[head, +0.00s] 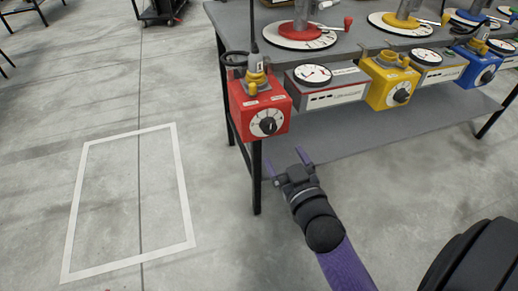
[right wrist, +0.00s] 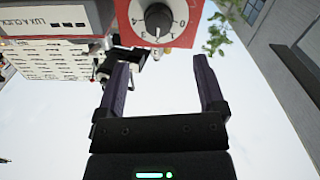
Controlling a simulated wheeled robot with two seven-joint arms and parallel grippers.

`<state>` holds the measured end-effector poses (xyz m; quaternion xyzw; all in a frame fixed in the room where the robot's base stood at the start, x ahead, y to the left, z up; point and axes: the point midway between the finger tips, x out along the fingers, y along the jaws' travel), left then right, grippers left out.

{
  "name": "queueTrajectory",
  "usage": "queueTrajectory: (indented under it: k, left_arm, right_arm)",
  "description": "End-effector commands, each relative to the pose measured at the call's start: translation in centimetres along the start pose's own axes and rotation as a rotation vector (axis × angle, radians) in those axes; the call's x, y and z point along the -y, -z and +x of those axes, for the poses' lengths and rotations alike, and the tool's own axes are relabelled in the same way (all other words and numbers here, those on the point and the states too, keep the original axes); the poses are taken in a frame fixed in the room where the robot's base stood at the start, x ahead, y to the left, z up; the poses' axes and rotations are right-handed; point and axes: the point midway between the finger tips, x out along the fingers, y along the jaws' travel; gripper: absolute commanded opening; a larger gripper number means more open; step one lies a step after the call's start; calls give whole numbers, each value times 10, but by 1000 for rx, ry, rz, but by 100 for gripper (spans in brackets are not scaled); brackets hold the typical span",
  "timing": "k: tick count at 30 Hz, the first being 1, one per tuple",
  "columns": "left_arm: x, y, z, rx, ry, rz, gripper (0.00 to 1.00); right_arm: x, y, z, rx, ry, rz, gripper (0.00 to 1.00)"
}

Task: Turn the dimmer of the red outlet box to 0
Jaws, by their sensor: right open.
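The red outlet box (head: 262,106) hangs at the left front corner of the grey table. Its front has a white dial plate with a black dimmer knob (head: 267,124). In the right wrist view the red box (right wrist: 187,38) is at the top, with the knob (right wrist: 158,19) and printed numbers around it. I cannot tell surely which number the knob points to. My right gripper (head: 285,160) is open and empty, below the knob and apart from it. In the right wrist view its two fingers (right wrist: 160,62) point up toward the dial, one on each side. My left gripper is not in view.
A yellow box (head: 385,92) and a blue box (head: 478,68) with similar knobs hang farther right. A grey meter panel (head: 330,88) is beside the red box. The table (head: 233,20) has a lower shelf (head: 370,136). The floor to the left is clear.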

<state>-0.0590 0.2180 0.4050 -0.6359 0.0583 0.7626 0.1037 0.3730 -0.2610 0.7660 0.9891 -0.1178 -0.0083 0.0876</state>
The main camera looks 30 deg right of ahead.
Motion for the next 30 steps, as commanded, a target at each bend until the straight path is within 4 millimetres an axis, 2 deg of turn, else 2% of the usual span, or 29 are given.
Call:
queueTrajectory:
  k: [6, 9, 13, 21, 22, 23, 30]
  left_arm:
    - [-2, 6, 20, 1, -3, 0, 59]
    - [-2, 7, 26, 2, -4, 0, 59]
    - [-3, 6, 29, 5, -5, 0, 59]
    - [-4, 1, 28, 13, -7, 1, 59]
    - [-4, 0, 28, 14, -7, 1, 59]
    - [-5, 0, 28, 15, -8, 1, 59]
    - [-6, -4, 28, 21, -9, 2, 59]
  right_arm:
    - [1, -3, 54, -1, 2, -2, 89]
    - [1, -3, 72, 0, 3, -1, 89]
    - [1, -1, 84, 2, 2, 0, 89]
    - [0, 0, 87, 3, 2, 0, 89]
    - [0, 0, 87, 3, 2, 0, 87]
    - [0, 0, 87, 3, 2, 0, 80]
    - [0, 0, 86, 3, 2, 0, 29]
